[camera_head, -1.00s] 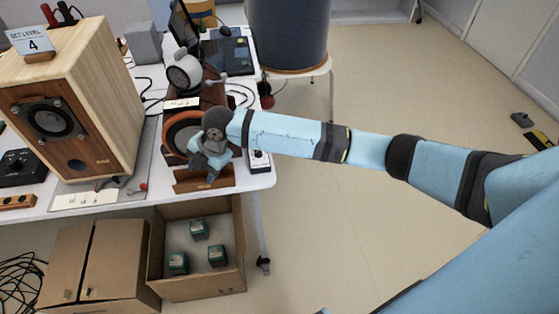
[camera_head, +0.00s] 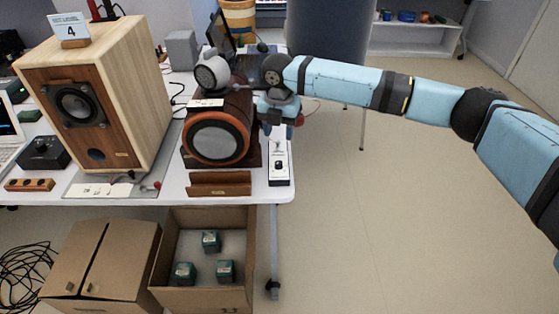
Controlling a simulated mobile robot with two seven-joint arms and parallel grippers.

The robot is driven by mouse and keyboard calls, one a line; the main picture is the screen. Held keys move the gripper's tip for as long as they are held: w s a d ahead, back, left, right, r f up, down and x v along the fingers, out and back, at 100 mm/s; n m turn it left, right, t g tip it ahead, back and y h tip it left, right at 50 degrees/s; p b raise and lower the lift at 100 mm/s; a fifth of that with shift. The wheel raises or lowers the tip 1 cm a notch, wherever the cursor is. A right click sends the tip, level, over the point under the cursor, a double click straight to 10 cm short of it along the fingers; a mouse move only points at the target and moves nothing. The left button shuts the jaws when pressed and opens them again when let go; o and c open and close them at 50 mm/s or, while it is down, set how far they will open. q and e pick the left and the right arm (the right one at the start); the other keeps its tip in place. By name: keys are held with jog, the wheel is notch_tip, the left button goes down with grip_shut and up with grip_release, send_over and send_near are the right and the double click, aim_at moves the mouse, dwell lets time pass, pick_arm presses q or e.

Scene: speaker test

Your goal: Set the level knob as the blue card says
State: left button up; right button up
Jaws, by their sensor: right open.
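The blue card (camera_head: 70,29) stands on top of the wooden speaker (camera_head: 128,85) and reads "SET LEVEL 4". A black box with a knob (camera_head: 43,153) sits left of the speaker. A small white box with a dark knob (camera_head: 279,168) sits at the table's right front edge. I cannot tell from the view which of these is the level knob, nor read their settings. My right gripper (camera_head: 277,122) is open and empty, above and behind the white box, just right of the orange-rimmed round speaker (camera_head: 217,137). My left gripper is not in view.
The white table (camera_head: 180,197) is crowded; a brown wooden stand (camera_head: 220,184) lies in front of the round speaker. An open carton (camera_head: 205,298) with several green cubes and a closed carton (camera_head: 100,262) stand on the floor. Floor right of the table is clear.

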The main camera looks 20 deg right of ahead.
aim_at(279, 162)
notch_tip(279, 162, down, 11)
jog(key=shift+f+b, duration=0.1)
jog(key=shift+b, duration=0.7)
grip_shut()
